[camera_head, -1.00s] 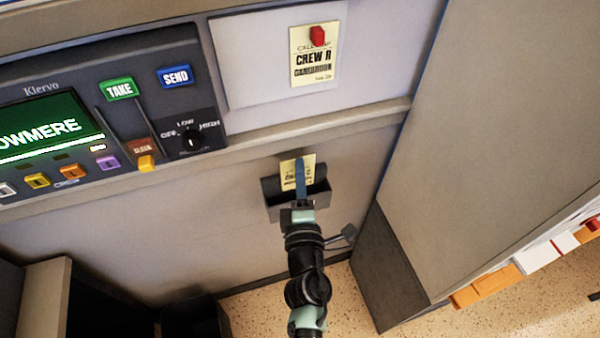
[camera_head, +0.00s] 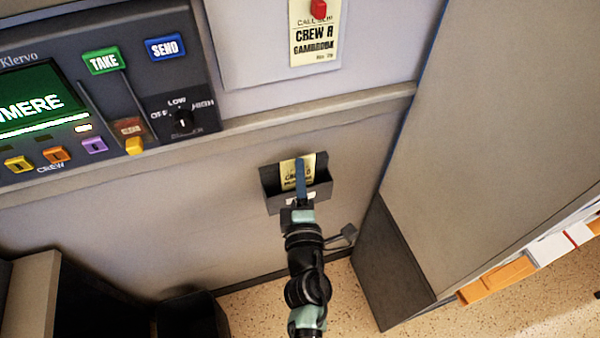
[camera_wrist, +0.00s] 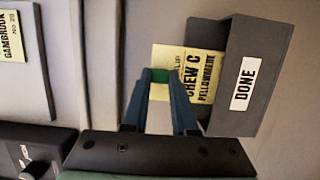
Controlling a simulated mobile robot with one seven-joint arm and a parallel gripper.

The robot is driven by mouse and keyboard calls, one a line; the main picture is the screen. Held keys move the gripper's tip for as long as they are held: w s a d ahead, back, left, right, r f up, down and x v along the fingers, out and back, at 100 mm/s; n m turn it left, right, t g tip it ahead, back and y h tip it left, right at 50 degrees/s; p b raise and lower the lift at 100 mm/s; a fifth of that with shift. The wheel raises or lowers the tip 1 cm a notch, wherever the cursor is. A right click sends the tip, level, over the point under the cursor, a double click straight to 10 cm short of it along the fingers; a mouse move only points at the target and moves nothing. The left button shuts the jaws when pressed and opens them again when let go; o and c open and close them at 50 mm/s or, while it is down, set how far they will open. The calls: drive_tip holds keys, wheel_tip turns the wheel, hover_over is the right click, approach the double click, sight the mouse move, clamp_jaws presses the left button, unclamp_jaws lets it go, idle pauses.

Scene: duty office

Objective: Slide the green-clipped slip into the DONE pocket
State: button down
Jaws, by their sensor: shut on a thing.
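The yellow slip (camera_wrist: 202,75), printed CREW C, has its green clip (camera_wrist: 159,76) between the fingertips of my gripper (camera_wrist: 160,76) in the wrist view. My gripper is shut on the clip. The grey DONE pocket (camera_wrist: 273,52) carries a white DONE label, and the slip's far end goes behind the pocket's front wall. In the head view the slip (camera_head: 291,176) stands partly in the pocket (camera_head: 318,193), its upper part showing. My gripper (camera_head: 300,163) covers part of it there. How deep the slip sits is hidden.
A console (camera_head: 95,90) with TAKE and SEND buttons is at the upper left. A ledge (camera_head: 250,130) runs above the pocket, and a large beige panel (camera_head: 490,120) stands to the right.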

drive_tip(key=shift+f+b, duration=1.8)
drive_tip(key=shift+f, duration=0.15)
drive_tip(key=c, duration=0.6)
unclamp_jaws()
drive_tip(key=s, duration=0.8)
drive_tip(key=s+b, duration=0.1)
drive_tip(key=s, duration=0.4)
drive_tip(key=shift+d, duration=0.35)
